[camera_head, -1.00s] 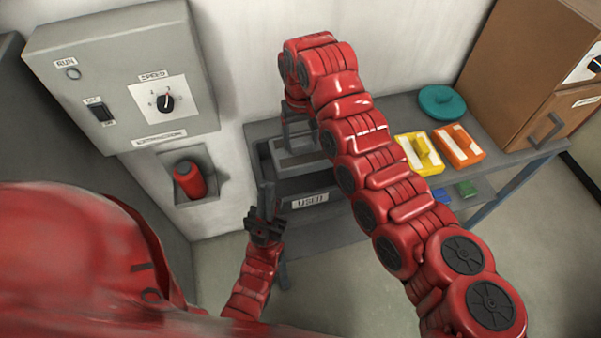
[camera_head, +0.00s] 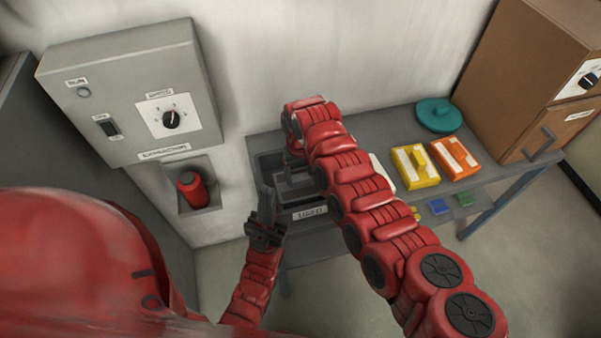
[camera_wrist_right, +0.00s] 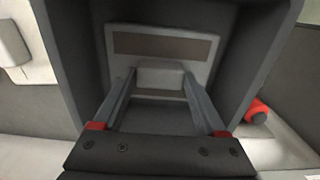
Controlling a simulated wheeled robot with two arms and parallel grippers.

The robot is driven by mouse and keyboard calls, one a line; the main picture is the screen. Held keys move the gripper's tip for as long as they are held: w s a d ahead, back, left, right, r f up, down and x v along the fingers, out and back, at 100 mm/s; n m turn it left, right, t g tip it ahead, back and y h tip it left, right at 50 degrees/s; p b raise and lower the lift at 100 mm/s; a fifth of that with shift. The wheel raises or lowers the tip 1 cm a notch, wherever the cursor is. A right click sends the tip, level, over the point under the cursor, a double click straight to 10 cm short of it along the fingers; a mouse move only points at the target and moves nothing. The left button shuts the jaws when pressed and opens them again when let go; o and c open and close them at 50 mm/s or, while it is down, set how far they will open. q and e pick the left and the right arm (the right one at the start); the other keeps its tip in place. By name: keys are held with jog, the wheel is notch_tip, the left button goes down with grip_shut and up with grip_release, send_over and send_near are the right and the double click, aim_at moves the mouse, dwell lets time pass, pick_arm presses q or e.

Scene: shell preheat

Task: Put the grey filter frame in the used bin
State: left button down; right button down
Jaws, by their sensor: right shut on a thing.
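The grey filter frame (camera_wrist_right: 203,49) is a flat plate with a darker strip and a raised block in the middle. My right gripper (camera_wrist_right: 160,80) is shut on that block. In the head view the frame (camera_head: 296,182) is at the opening of the dark grey used bin (camera_head: 310,213), partly hidden by my right arm. The right wrist view shows the bin's walls (camera_wrist_right: 258,50) around the frame; whether it touches the floor I cannot tell. My left gripper (camera_head: 266,205) is in front of the bin's left side, apart from the frame; its finger gap is unclear.
A yellow box (camera_head: 415,166), an orange box (camera_head: 456,158) and a teal lid (camera_head: 437,108) are on the grey bench right of my right arm. A brown cabinet (camera_head: 510,75) stands at the right end. A grey control box (camera_head: 130,95) is on the wall at left, above a red cylinder (camera_head: 192,188).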

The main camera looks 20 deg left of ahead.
aim_at(301, 177)
jog(key=shift+f, duration=0.15)
grip_release()
jog(key=shift+r, duration=0.55)
notch_tip(301, 177, up, 11)
jog(key=b, duration=0.3)
jog(key=shift+r, duration=0.15)
